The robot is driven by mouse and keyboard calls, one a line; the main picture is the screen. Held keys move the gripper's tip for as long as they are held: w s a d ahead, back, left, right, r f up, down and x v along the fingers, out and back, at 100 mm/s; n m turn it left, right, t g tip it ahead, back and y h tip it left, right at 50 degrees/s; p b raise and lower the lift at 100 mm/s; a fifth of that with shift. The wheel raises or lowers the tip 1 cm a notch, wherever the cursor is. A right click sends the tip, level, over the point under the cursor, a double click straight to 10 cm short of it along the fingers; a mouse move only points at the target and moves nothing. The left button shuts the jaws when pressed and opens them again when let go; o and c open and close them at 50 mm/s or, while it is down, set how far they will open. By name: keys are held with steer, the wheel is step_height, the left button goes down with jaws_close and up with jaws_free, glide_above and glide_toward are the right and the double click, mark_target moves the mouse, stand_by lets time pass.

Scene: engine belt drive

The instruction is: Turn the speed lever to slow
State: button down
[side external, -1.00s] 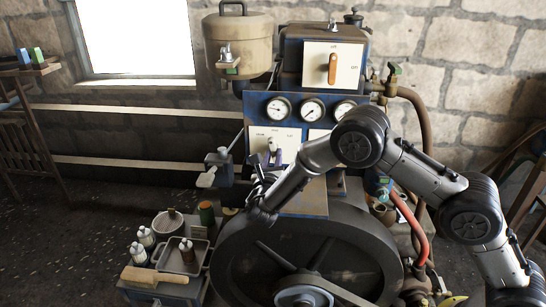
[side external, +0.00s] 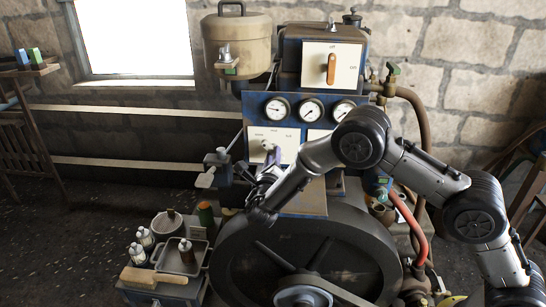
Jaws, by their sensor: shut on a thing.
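The speed lever (side external: 268,146) sits on a white labelled plate (side external: 287,136) below the gauges, on the left of the engine's blue panel. The lettering on the plate is too small to read for certain. My gripper (side external: 271,166) reaches up from below in front of this plate and is shut on the lever's lower, purple-grey handle. My wrist and the fingers hide part of the handle, so its exact angle is hard to tell.
Three round gauges (side external: 311,109) sit above the plate. An upper plate carries an orange-handled lever (side external: 331,69). A large dark flywheel (side external: 360,240) lies under my arm. A tray with bottles (side external: 178,257) stands at lower left. The floor at far left is open.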

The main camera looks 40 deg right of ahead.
steer(key=shift+r, duration=0.1)
steer(key=c, duration=0.7)
jaws_free()
steer(key=v, duration=1.3)
steer(key=shift+s+a, duration=0.25)
steer(key=shift+s, duration=0.05)
